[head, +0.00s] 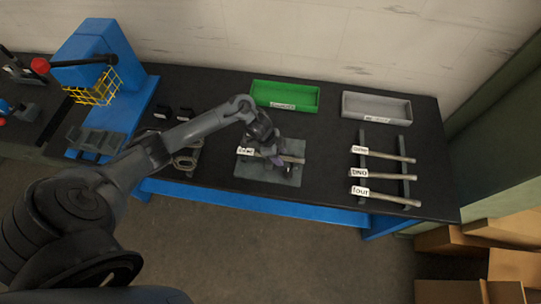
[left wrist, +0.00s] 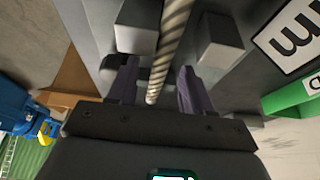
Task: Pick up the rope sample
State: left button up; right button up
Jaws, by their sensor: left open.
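The rope sample (head: 293,159) lies across a grey mat (head: 258,176) on the black bench, with a white label (head: 246,151) at its left end. My left gripper (head: 275,156) is down over the middle of it. In the left wrist view the twisted rope (left wrist: 174,38) runs between the two purple fingers of my left gripper (left wrist: 156,90), which stand open with gaps on both sides. Grey blocks (left wrist: 137,26) flank the rope there. The label's writing is too small to read in the head view. My right gripper does not show.
Behind the mat stand a green tray (head: 285,106) and a grey tray (head: 378,117). To the right, three labelled rope samples (head: 384,174) rest across dark rails (head: 406,190). A blue machine with a yellow guard (head: 96,88) stands at left.

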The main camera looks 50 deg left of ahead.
pick_arm(q)
grip_shut()
jog(key=shift+r, duration=0.2)
dwell(0.3)
jog(key=shift+r, duration=0.55)
jog(key=r, duration=0.1)
jog(key=d+r, duration=0.1)
jog(key=r, duration=0.1)
jog(key=shift+r, duration=0.1)
jog(key=s+d+r, duration=0.1)
jog(key=d+r, duration=0.5)
jog(key=d, duration=0.4)
jog(key=shift+s+d+r+p, duration=0.2)
jog(key=shift+s+d+p, duration=0.15)
jog(key=shift+p, duration=0.1)
